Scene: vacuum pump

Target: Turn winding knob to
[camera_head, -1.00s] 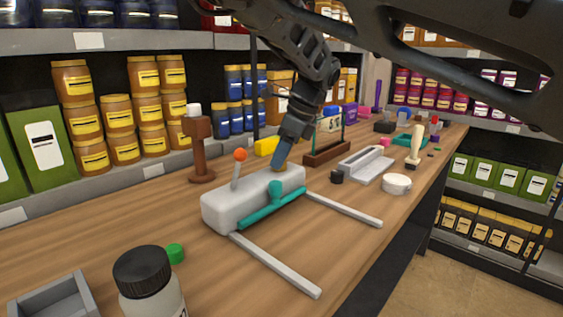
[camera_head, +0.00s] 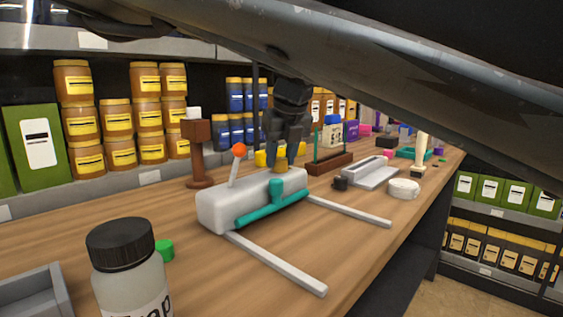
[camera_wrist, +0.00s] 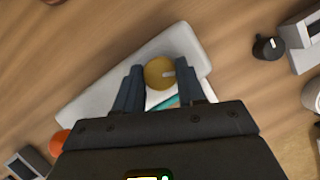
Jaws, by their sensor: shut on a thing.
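The vacuum pump is a pale grey block (camera_head: 228,208) with a teal bar (camera_head: 262,210) along its front and an orange-tipped lever (camera_head: 239,151) on top. Its winding knob (camera_wrist: 159,73) is round and yellow-brown with a pale mark pointing right in the wrist view. The knob also shows at the block's right end in the head view (camera_head: 280,167). My gripper (camera_wrist: 160,76) is over that end, pointing down, with its two dark fingers shut on the knob's sides. Part of the knob is hidden by the fingers in the head view.
A brown post (camera_head: 197,150) stands behind the pump. A black-capped jar (camera_head: 128,270) and a green cap (camera_head: 165,250) are at front left. A small black knob (camera_head: 340,184) and a grey tray (camera_head: 370,172) are to the right. Two grey rails lie in front of the pump.

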